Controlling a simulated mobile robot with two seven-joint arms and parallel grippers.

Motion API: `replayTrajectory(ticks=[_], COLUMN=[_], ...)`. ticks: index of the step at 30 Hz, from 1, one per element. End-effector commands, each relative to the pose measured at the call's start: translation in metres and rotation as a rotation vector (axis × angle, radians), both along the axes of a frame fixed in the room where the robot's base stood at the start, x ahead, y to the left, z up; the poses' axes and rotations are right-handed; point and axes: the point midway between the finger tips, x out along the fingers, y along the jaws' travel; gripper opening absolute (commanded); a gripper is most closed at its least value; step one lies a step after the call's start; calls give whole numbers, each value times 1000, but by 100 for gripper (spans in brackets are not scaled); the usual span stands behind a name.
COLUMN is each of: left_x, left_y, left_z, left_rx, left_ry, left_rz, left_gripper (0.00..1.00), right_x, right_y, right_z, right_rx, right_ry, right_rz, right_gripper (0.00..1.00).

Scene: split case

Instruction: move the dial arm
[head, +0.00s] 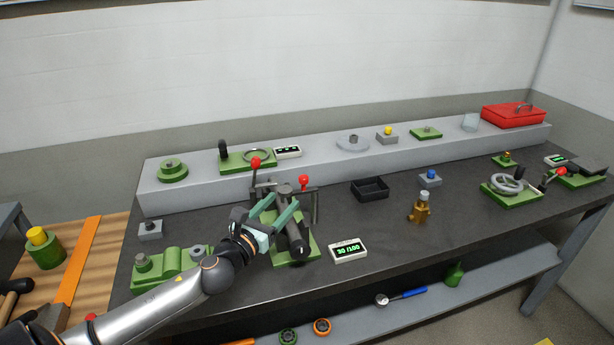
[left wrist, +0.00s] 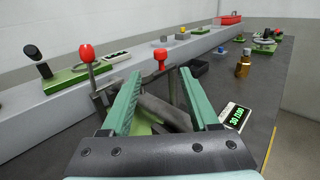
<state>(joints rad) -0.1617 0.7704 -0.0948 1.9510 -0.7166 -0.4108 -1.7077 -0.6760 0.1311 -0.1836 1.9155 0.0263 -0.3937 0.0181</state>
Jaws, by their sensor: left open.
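A device on a green base (head: 306,250) stands at the front of the dark bench. It carries a thick dark arm (head: 293,232), probably the dial arm, and two upright levers with red knobs (head: 255,162). My left gripper (head: 281,207) is open at this device, with its green fingers partly covering it. In the left wrist view, the dark arm (left wrist: 163,112) shows between the open fingers; contact cannot be told. The red knobs (left wrist: 86,53) rise beyond the fingers. A white display (head: 347,250) reading 30/100 lies right of the device. My right gripper is not in view.
A raised grey shelf (head: 320,158) runs along the back with small fixtures. A black tray (head: 370,189) and brass bottle (head: 419,209) stand to the right. A green block fixture (head: 170,265) is at left. A handwheel (head: 509,185) is far right.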

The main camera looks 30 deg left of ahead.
Motion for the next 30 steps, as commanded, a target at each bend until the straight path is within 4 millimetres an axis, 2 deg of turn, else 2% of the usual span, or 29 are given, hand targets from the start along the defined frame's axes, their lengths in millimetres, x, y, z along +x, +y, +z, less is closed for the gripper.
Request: replayTrajectory(ticks=[21, 30], left_x=[100, 116], left_y=[8, 8], left_z=[1, -1], left_rx=[-7, -5], left_ry=[-1, 2], left_rz=[1, -1], left_gripper=[61, 61], right_x=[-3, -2], right_y=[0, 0], right_z=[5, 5], right_rx=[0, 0], right_ry=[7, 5], right_rz=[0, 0], right_gripper=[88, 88])
